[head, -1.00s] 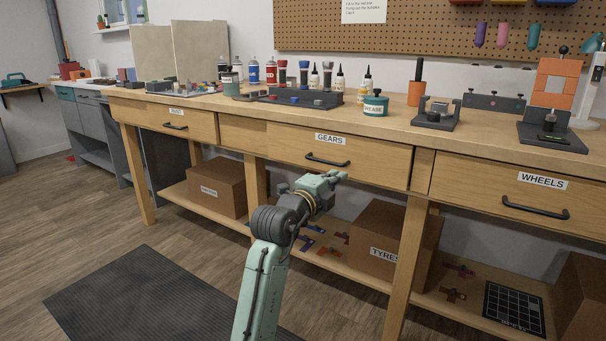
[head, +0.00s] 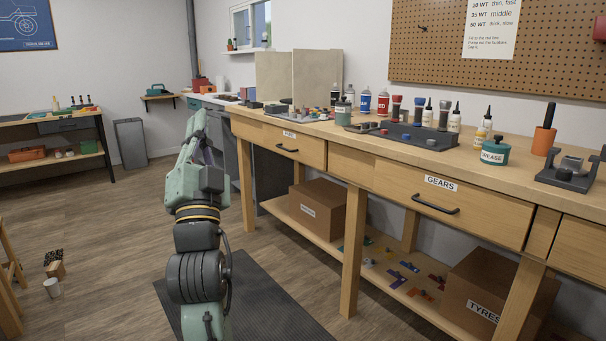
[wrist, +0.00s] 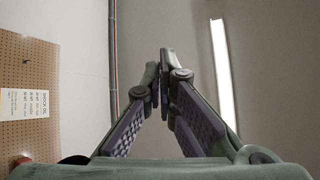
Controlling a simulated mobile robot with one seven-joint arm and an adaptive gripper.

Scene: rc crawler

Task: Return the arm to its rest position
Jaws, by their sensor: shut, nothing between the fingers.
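My arm rises from the bottom of the head view, left of the long workbench (head: 330,130). My gripper (head: 194,125) is at the top of the arm and points upward, apart from the bench. In the wrist view my gripper (wrist: 163,62) has its fingertips together with nothing between them. Beyond the fingers that view shows the wall and ceiling.
The bench has closed drawers, one marked GEARS (head: 440,183), and bottles, a grease tub (head: 495,151) and trays on top. Boxes stand on its lower shelf. A dark mat (head: 260,300) lies on the floor. Open floor (head: 110,220) stretches to the left.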

